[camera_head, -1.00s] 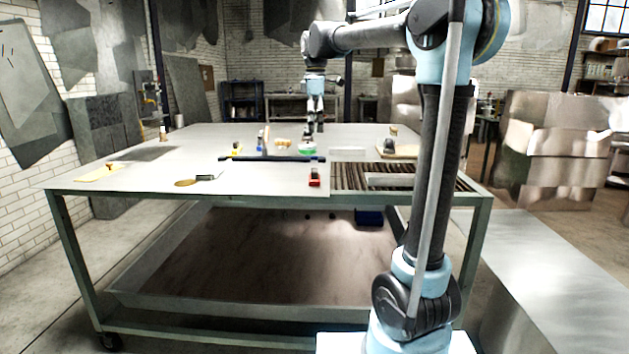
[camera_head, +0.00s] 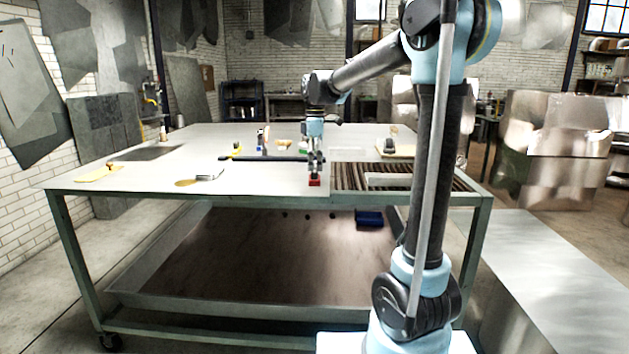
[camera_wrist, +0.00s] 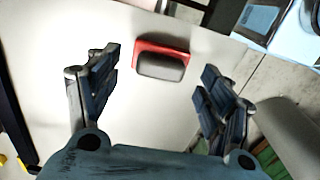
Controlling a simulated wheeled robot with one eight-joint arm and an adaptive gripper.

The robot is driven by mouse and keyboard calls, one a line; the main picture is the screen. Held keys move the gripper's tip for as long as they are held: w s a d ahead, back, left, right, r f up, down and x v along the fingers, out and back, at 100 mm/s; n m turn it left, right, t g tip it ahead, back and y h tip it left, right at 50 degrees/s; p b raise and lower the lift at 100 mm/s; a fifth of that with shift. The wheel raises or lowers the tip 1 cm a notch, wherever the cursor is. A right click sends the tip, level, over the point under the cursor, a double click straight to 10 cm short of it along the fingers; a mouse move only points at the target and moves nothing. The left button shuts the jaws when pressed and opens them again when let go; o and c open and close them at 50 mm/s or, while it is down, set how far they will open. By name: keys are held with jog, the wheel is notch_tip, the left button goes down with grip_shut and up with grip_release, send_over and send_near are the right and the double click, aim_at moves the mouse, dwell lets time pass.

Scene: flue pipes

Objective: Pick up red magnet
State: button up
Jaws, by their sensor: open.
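The red magnet (camera_head: 314,182) lies on the metal table near its front edge, just left of the slatted section. In the wrist view the red magnet (camera_wrist: 161,60) shows a red base with a dark grey rounded block on it. My gripper (camera_head: 315,168) is right above it in the head view and partly covers it. In the wrist view my gripper (camera_wrist: 158,82) is open, its two dark fingers apart on either side, with the magnet between and slightly beyond the fingertips. I cannot tell whether the fingers touch it.
The table (camera_head: 110,178) has a slatted section (camera_head: 400,178) at the right. A dark bar (camera_head: 265,159) lies behind my gripper. A brush (camera_head: 200,178) lies to the left, and a yellow-tan item (camera_head: 98,173) further left.

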aim_at(315, 169)
jog(key=shift+f, duration=1.65)
jog(key=c, duration=1.4)
